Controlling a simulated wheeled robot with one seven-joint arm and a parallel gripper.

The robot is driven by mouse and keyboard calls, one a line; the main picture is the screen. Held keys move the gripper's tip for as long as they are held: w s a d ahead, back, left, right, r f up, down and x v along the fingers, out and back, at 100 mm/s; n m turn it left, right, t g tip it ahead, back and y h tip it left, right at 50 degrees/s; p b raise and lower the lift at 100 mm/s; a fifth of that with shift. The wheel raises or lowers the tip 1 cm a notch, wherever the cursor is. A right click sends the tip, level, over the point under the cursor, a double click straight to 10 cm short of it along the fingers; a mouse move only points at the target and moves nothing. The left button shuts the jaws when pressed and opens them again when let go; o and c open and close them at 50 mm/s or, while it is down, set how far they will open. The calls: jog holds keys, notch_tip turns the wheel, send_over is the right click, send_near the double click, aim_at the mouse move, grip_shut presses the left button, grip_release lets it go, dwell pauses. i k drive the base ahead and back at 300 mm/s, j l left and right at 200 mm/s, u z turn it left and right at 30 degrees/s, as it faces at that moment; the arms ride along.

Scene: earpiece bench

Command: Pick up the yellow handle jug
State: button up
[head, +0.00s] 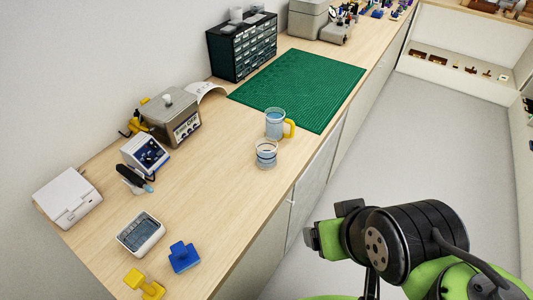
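The jug with a yellow handle (275,123) stands upright on the wooden bench, near the front corner of the green mat. Its body is clear and bluish, and its yellow handle points right. A second clear vessel (266,154), with no yellow handle visible, stands just in front of it. My green and black arm is at the lower right, beyond the bench edge and well apart from the jug. Its end, with my gripper (330,232), seems to be over the floor beside the bench. I cannot make out the fingers clearly.
The green mat (310,85) is empty. A grey bath-like device (172,115), a blue-faced box (145,154), a white case (68,198), a meter (141,233), and blue (184,257) and yellow (145,285) pieces lie left and front. A dark drawer cabinet (242,47) stands behind.

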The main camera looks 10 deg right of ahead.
aim_at(280, 127)
jog(key=i+l+u, duration=0.2)
jog(key=u, duration=0.25)
jog(key=i+l+u, duration=0.1)
jog(key=l+u, duration=0.3)
jog(key=i+l+u, duration=0.1)
jog(key=l+u, duration=0.2)
jog(key=u, duration=0.15)
jog(key=l+u, duration=0.85)
jog(key=k+j, duration=0.05)
jog(key=j, duration=0.05)
